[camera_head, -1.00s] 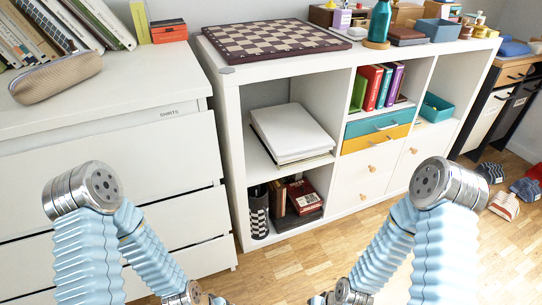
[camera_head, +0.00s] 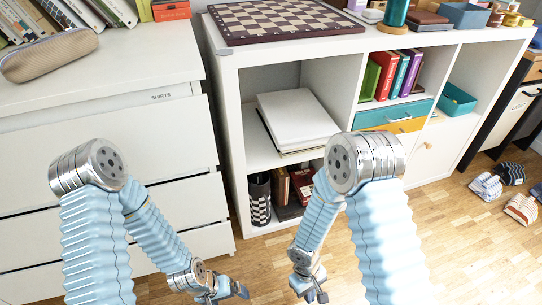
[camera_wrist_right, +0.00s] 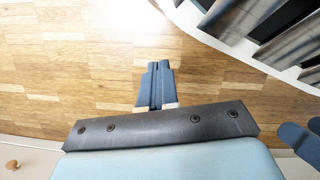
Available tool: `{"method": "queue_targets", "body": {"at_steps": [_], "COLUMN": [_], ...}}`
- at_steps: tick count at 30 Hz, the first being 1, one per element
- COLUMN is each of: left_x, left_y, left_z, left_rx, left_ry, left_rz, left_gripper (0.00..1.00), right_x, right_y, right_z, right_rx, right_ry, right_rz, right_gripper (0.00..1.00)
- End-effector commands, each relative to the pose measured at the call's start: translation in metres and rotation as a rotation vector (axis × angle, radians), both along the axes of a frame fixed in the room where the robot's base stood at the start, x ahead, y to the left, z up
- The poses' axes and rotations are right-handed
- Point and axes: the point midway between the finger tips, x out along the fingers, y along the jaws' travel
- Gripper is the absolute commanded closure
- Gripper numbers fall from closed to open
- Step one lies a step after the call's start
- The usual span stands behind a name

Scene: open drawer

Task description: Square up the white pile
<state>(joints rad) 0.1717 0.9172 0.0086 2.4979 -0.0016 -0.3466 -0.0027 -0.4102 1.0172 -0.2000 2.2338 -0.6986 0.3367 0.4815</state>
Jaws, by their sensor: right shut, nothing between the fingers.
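The white pile (camera_head: 298,118) lies in the upper left compartment of the white shelf unit (camera_head: 345,100). It is a stack of flat white items, and its lower layers stick out unevenly at the front edge. My right gripper (camera_head: 317,294) hangs low over the wooden floor in front of the shelf, well below and apart from the pile. In the right wrist view its fingers (camera_wrist_right: 156,86) are together and empty. My left gripper (camera_head: 236,292) is low in front of the dresser, small and partly turned away, so its jaws are unclear.
A checkered board (camera_head: 283,20) lies on top of the shelf. Coloured books (camera_head: 391,75) and blue and orange drawers (camera_head: 395,116) fill the middle column. Below the pile stand a checkered cylinder (camera_head: 260,200) and dark books. A white dresser (camera_head: 110,125) stands left. Shoes (camera_head: 488,186) lie on the floor at right.

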Motion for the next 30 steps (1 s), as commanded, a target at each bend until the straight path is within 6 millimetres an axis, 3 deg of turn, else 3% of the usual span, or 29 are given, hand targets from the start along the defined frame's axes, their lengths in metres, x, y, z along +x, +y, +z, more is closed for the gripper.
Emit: {"method": "queue_targets", "body": {"at_steps": [2, 5, 6, 9, 12, 15, 20, 30], "left_x": [0.0, 0.0, 0.0, 0.0, 0.0, 0.0, 0.0, 0.0], "left_y": [0.0, 0.0, 0.0, -0.001, -0.001, -0.001, -0.001, -0.001], "left_z": [-0.002, -0.004, -0.005, -0.006, -0.007, -0.007, -0.007, -0.01], "left_rx": [0.0, -0.001, -0.001, -0.001, -0.002, -0.002, -0.002, -0.002], "left_ry": [0.0, 0.001, 0.001, 0.002, 0.001, 0.001, 0.001, 0.002], "left_rz": [0.0, 0.0, 0.0, -0.001, -0.002, -0.002, -0.002, -0.002], "left_gripper": [0.04, 0.04, 0.04, 0.04, 0.04, 0.04, 0.04, 0.04], "right_x": [0.028, 0.09, 0.121, 0.18, 0.204, 0.209, 0.214, 0.264], "right_y": [-0.004, -0.001, 0.01, 0.058, 0.107, 0.14, 0.154, 0.126], "right_z": [0.01, 0.048, 0.074, 0.151, 0.212, 0.25, 0.269, 0.268], "right_rx": [-0.158, -0.436, -0.554, -0.78, -0.884, -0.924, -0.941, -0.941], "right_ry": [-0.069, -0.272, -0.402, -0.765, -1.049, -1.228, -1.319, -1.313], "right_rz": [0.148, 0.35, 0.425, 0.552, 0.607, 0.629, 0.636, 0.634], "right_gripper": [1.0, 1.0, 1.0, 1.0, 1.0, 1.0, 1.0, 1.0]}}
